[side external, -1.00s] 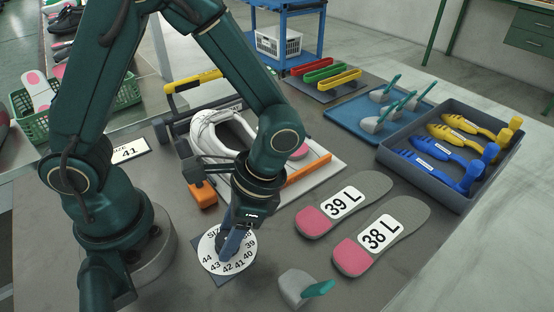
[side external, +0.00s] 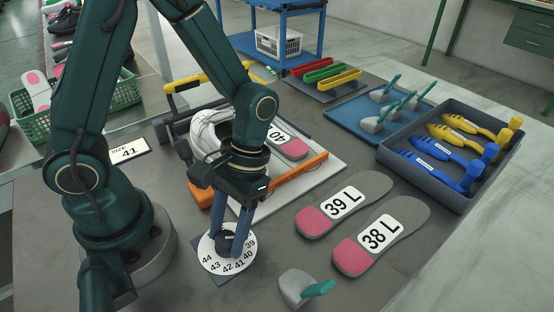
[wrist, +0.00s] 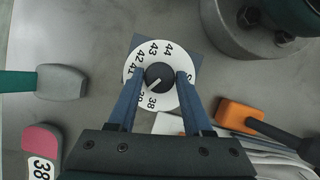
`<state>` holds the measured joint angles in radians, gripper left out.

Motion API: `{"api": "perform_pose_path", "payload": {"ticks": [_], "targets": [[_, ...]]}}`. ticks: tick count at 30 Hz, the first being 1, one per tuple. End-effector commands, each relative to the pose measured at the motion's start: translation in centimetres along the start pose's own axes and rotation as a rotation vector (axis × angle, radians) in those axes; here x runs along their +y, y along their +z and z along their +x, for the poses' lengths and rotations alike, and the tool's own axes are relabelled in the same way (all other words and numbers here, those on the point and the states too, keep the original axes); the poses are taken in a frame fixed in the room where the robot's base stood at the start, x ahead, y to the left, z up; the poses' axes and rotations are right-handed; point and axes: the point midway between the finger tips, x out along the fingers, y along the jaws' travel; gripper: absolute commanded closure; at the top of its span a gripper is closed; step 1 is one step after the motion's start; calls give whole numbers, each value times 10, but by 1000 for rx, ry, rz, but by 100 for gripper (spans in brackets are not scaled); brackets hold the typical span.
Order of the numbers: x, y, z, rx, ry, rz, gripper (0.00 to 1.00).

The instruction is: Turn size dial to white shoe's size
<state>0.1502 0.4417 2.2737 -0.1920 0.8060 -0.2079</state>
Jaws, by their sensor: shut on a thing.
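The size dial (side external: 211,255) is a white disc with black numbers on a dark square base; it also shows in the wrist view (wrist: 171,105). My gripper (wrist: 160,80) points down, its two blue fingers shut on the black knob (wrist: 160,74) at the dial's middle. The knob's white pointer line aims lower left in the wrist view, toward the 39–40 side; the left finger covers numbers there, so the exact one is unclear. The white shoe (side external: 205,132) lies behind my gripper, partly hidden by my arm. An insole (side external: 291,149) labelled 40 lies beside it.
A size 41 card (side external: 128,150) lies left of the shoe. An orange-headed tool (wrist: 240,115) lies near the dial.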

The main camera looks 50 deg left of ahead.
Motion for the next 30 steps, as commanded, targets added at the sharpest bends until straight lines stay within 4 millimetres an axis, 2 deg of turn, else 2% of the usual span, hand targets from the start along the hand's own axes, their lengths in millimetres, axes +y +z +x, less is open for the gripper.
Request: {"api": "perform_pose_path", "payload": {"ticks": [19, 20, 21, 22, 30], "targets": [[0, -2, 0, 9, 19, -41, 100], [0, -2, 0, 9, 19, -41, 38], [0, -2, 0, 8, 19, -41, 23], [0, -2, 0, 8, 19, -41, 20], [0, -1, 0, 4, 18, -41, 20]]}}
